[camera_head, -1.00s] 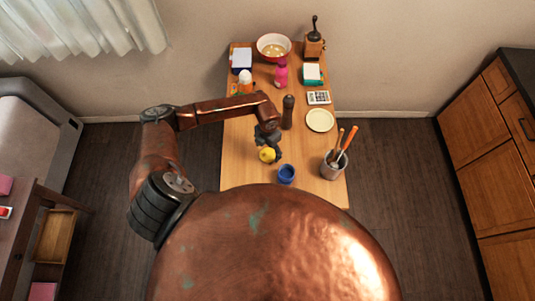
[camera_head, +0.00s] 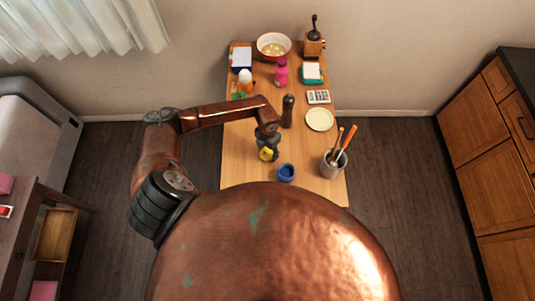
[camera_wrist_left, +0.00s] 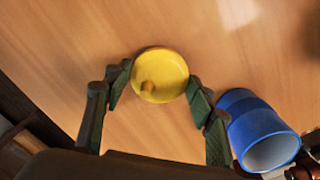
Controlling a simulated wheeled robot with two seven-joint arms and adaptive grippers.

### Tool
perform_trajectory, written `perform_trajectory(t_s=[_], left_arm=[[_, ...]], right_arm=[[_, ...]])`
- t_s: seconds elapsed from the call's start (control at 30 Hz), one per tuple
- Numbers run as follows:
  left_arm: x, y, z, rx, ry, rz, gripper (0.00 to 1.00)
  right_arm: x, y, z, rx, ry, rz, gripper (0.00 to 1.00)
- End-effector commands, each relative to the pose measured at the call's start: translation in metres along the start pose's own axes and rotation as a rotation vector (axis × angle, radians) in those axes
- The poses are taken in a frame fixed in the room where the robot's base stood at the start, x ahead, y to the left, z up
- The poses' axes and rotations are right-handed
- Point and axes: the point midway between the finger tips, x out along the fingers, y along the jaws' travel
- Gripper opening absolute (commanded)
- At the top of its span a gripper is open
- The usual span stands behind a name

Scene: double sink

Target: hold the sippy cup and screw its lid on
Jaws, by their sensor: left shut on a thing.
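The yellow lid (camera_head: 266,154) is between the fingertips of my left gripper (camera_head: 268,149), just left of the cup in the head view. In the left wrist view the round lid (camera_wrist_left: 159,76), with a small spout, sits between the two green-grey fingers (camera_wrist_left: 158,86), which are shut on it. The blue sippy cup (camera_head: 286,172) stands upright and open beside it, apart from the lid. In the left wrist view the cup (camera_wrist_left: 256,130) is at the lower right. Dark reddish parts at its rim may be my right gripper (camera_wrist_left: 303,168); its fingers are not clear.
A metal utensil pot (camera_head: 333,166) stands right of the cup. A dark pepper mill (camera_head: 288,112) stands close behind my left gripper, with a cream plate (camera_head: 319,120) to its right. The wooden table (camera_head: 238,160) is clear to the left.

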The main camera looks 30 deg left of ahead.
Motion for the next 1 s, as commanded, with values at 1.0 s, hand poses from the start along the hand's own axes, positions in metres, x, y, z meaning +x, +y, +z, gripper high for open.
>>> perform_trajectory(t_s=[1.0], left_arm=[[-0.100, -0.033, -0.073, 0.006, -0.001, 0.001, 0.37]], right_arm=[[0.039, -0.007, 0.003, 0.002, 0.000, -0.006, 0.66]])
